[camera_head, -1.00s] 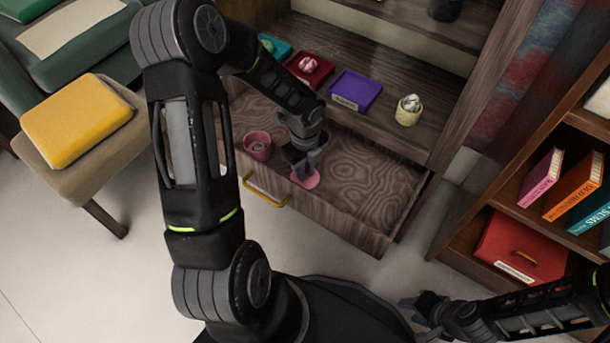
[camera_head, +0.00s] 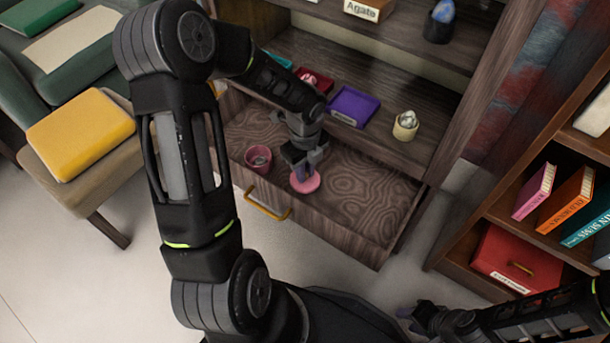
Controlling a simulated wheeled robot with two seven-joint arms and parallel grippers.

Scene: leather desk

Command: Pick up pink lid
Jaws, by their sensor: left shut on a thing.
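The pink lid (camera_head: 306,184) is a small round disc above the front part of the open drawer (camera_head: 375,190). My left gripper (camera_head: 301,172) reaches down from above and is shut on the lid; its fingers hide part of it. I cannot tell whether the lid touches the drawer floor. A pink cup (camera_head: 258,158) stands in the drawer to the left of the lid. My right gripper (camera_head: 411,315) is low at the bottom right, far from the drawer; its jaws are too small and dark to read.
A purple tray (camera_head: 354,106), a red tray (camera_head: 318,82) and a cream cup (camera_head: 405,125) stand on the shelf behind the drawer. The drawer has a yellow handle (camera_head: 267,205). A bookshelf (camera_head: 497,215) stands at right. The drawer's right part is clear.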

